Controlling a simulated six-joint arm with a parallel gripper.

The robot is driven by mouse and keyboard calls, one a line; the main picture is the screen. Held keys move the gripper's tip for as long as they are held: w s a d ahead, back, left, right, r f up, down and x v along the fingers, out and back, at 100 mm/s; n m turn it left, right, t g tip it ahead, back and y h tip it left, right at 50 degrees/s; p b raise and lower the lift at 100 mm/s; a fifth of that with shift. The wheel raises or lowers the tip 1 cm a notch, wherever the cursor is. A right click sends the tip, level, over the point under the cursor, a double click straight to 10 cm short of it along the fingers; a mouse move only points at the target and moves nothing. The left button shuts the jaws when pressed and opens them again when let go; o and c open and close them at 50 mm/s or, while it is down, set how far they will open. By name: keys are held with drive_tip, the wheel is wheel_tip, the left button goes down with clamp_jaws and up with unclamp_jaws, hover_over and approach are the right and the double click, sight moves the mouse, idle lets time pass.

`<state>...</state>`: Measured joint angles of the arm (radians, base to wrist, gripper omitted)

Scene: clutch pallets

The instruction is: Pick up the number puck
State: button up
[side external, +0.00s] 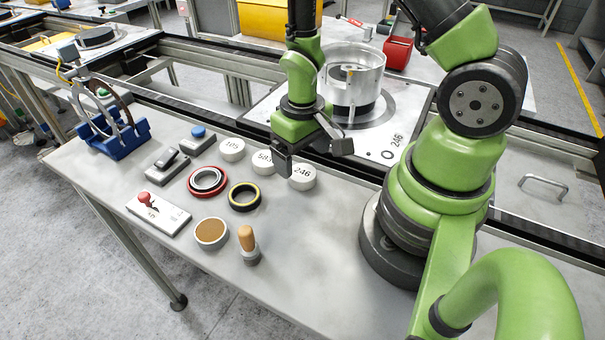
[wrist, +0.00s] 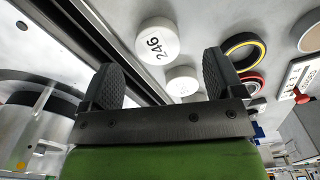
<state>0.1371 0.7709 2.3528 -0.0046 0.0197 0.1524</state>
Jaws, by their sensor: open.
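Three white number pucks stand in a row on the table: one marked 105 (side external: 232,149), one that seems to read 583 (side external: 264,162), partly behind a finger, and one marked 246 (side external: 302,177). My gripper (side external: 315,160) is open and empty, above the row near the 246 puck. In the wrist view, the 246 puck (wrist: 158,41) lies beyond and between the fingertips of my gripper (wrist: 162,82). Another white puck (wrist: 182,82) shows between the fingers, its number not clear.
Near the pucks lie a red ring (side external: 208,181), a yellow-black ring (side external: 244,196), a round brown-topped pad (side external: 211,233) and a wooden-handled stamp (side external: 248,245). The table's front right is clear.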

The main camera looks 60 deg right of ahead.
sight(303, 172)
drive_tip(key=f, duration=0.5)
drive_tip(key=shift+d, duration=0.2)
drive_tip(key=shift+r, duration=0.1)
drive_tip(key=c, duration=1)
